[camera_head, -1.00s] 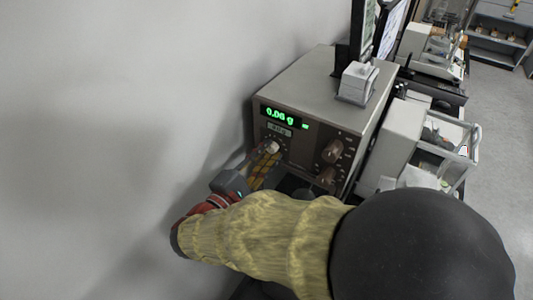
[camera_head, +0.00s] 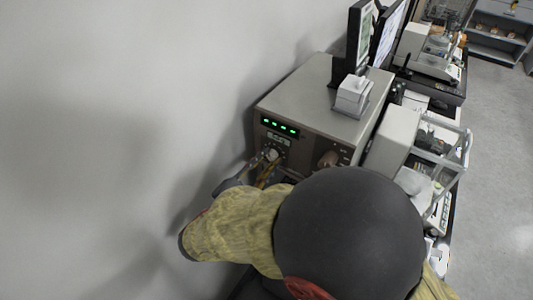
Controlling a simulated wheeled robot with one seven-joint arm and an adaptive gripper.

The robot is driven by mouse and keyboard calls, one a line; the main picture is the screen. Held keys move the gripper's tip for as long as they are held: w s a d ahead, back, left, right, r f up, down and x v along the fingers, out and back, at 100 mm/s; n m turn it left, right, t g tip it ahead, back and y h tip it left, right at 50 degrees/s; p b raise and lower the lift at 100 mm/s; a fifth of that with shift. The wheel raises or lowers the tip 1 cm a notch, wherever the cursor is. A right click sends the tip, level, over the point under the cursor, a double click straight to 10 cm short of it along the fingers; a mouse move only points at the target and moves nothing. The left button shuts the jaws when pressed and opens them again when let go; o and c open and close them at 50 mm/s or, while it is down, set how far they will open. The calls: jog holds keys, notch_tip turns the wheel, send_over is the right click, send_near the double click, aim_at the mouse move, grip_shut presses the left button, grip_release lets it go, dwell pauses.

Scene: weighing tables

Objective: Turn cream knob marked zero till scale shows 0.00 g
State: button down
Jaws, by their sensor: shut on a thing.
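The scale (camera_head: 300,88) is a grey box with a brown front panel, near the wall in the head view. Its display (camera_head: 279,126) shows a row of green dashes and no readable number. The cream knob (camera_head: 273,154) sits low on the left of the panel, below the display and a small label. My gripper (camera_head: 267,160) is at this knob, shut on it, with its fingers partly covering it. The marking and pointer of the knob are too small to read. My arm hides the lower right part of the panel.
A larger brown knob (camera_head: 328,159) is to the right on the panel. A small white box (camera_head: 352,92) and a dark monitor (camera_head: 360,38) stand on or behind the scale. A glass-sided balance (camera_head: 440,150) stands close on the right. The wall is close on the left.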

jog(key=shift+n+p, duration=0.9)
jog(key=shift+f, duration=0.1)
jog(key=c, duration=1.6)
grip_release()
jog(key=shift+a, duration=0.1)
jog(key=v, duration=1.2)
